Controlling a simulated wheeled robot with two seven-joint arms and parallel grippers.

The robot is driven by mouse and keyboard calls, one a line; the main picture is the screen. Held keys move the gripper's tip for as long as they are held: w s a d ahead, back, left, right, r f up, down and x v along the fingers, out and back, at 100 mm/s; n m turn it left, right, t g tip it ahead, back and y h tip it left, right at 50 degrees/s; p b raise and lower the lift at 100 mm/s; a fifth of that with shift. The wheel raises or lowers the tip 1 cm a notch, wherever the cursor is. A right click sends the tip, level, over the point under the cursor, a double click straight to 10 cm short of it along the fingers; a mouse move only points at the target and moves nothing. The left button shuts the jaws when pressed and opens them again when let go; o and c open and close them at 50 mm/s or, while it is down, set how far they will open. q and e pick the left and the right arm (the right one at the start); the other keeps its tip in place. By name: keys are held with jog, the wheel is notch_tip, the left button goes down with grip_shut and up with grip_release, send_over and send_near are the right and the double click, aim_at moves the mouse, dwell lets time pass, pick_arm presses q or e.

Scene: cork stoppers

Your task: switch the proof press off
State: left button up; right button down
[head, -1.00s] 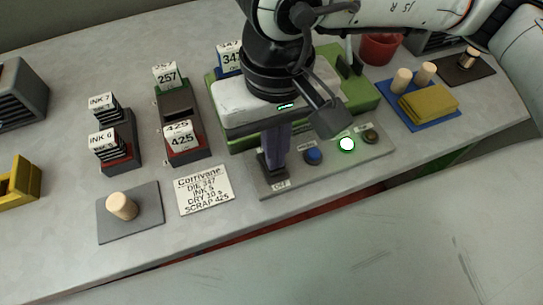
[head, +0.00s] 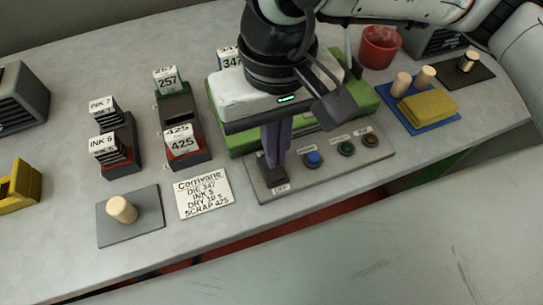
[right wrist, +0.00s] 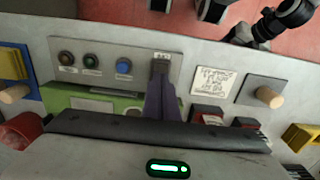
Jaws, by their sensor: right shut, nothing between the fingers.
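The proof press is a green body (head: 362,103) behind a grey control panel (head: 297,177). The panel carries a dark switch (head: 272,174) at its left end, with a label reading OFF at its front. To the right are a blue button (head: 312,159), a dark green lamp (head: 346,149), unlit, and a dark brown button (head: 370,141). My right gripper (head: 271,155) is shut and empty, its purple fingers pointing down at the switch. In the right wrist view the fingertips (right wrist: 160,82) are at the switch (right wrist: 160,64); contact is hard to tell.
A note card (head: 203,193), a grey pad (head: 143,222) with a cork stopper (head: 122,209), and ink and die racks lie left. A blue mat (head: 412,117) with corks and a yellow cloth (head: 430,103), and a red cup (head: 379,48), lie right. The table front is clear.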

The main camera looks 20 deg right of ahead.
aim_at(275, 171)
jog(key=shift+r+p, duration=0.8)
jog(key=shift+r, duration=1.45)
